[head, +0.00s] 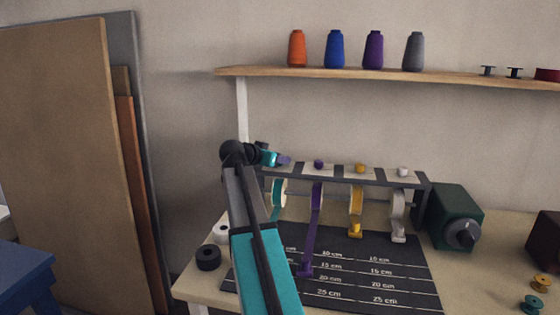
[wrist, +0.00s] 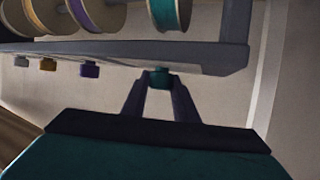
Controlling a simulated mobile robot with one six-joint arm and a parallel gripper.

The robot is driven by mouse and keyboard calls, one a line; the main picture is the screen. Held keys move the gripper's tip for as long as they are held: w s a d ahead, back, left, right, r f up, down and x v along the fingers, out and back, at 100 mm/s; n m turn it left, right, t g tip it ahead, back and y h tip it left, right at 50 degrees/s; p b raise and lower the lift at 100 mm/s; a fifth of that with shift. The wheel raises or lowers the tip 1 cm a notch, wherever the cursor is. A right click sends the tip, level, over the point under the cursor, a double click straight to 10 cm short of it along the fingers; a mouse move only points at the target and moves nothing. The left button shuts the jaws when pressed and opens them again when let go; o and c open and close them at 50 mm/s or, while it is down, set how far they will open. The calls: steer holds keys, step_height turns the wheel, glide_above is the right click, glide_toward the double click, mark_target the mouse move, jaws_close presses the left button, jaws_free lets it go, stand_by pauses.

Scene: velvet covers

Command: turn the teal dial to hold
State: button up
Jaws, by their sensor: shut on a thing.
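The dark rack (head: 340,176) stands at the back of the bench and carries ribbon spools. Purple (head: 319,164), yellow (head: 360,168) and white (head: 403,172) dials sit along its top. The teal dial (wrist: 160,78) shows in the wrist view, under the teal spool (wrist: 171,13), between the fingertips. My gripper (wrist: 160,84) is shut on it. In the head view my gripper (head: 285,160) is at the left end of the rack, and the teal dial is hidden there. I cannot read any hold mark or tell the way the dial points.
A black measuring mat (head: 400,285) lies in front, with a purple ribbon hanging onto it. A dark green box with a knob (head: 452,212) stands right of the rack. Black (head: 208,258) and white (head: 221,233) rolls stand at left. A shelf (head: 340,72) with thread cones is above.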

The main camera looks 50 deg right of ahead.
steer(key=shift+a+f, duration=0.15)
steer(key=o, duration=1.1)
steer(key=shift+c, duration=0.2)
steer(key=v, duration=1.3)
steer(key=shift+a+r, duration=0.3)
steer(key=shift+w, duration=0.1)
